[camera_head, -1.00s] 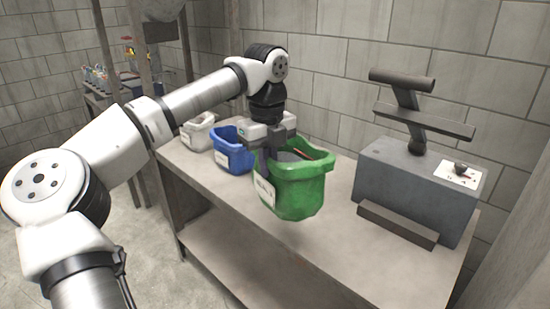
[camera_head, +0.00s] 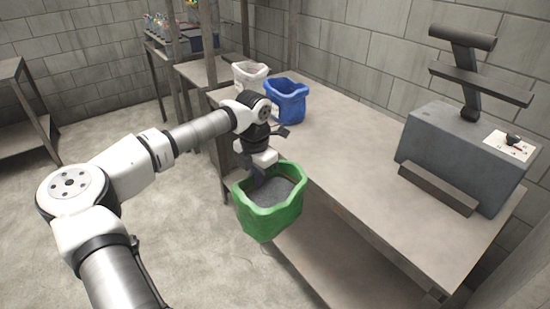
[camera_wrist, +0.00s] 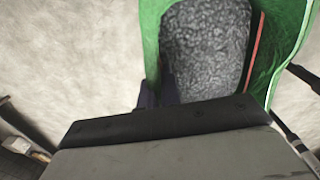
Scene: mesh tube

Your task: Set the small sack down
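A green sack (camera_head: 268,214) with grey granular contents hangs from my gripper (camera_head: 262,178), off the front edge of the table and over the floor. In the wrist view the green sack (camera_wrist: 285,50) fills the upper right, and the dark fingers of my gripper (camera_wrist: 158,92) meet its near rim. The gripper appears shut on that rim; the fingertips are partly hidden.
The grey table (camera_head: 345,165) has clear room in its middle. A dark grey machine (camera_head: 458,160) with a T-shaped post stands at its right end. A lower shelf (camera_head: 315,255) lies under the table. Open concrete floor (camera_head: 195,245) is at left; another table (camera_head: 25,125) stands far left.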

